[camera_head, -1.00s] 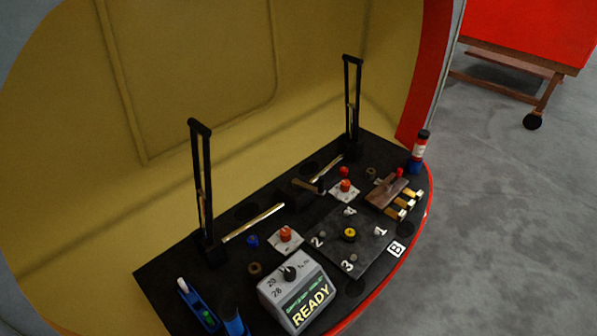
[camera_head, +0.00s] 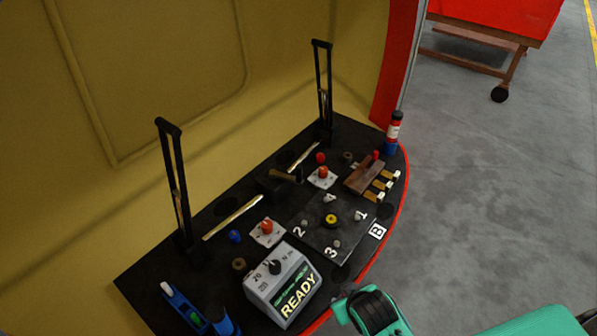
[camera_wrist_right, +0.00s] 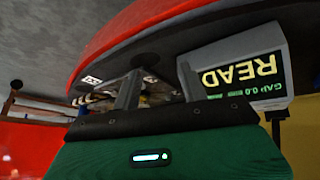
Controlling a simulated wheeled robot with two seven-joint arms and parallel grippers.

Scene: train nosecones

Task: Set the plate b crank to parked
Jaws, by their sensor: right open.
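Plate b, a dark square plate (camera_head: 310,228) numbered 1 to 4, lies on the black console beside a white "B" label (camera_head: 377,231). A yellow round hub (camera_head: 331,219) sits at its middle, with small grey studs near the numbers. I cannot make out a crank arm on the hub or its setting. My right gripper (camera_wrist_right: 158,74) is open in the right wrist view, its two dark fingers apart near the console's red edge, with nothing seen held. My teal right arm (camera_head: 380,312) shows at the bottom right of the head view. My left gripper is not in view.
A grey box reading "READY" (camera_head: 284,284) stands left of the plate. Two tall black uprights (camera_head: 173,185) (camera_head: 322,90) rise behind. Grey floor lies clear beyond the red edge.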

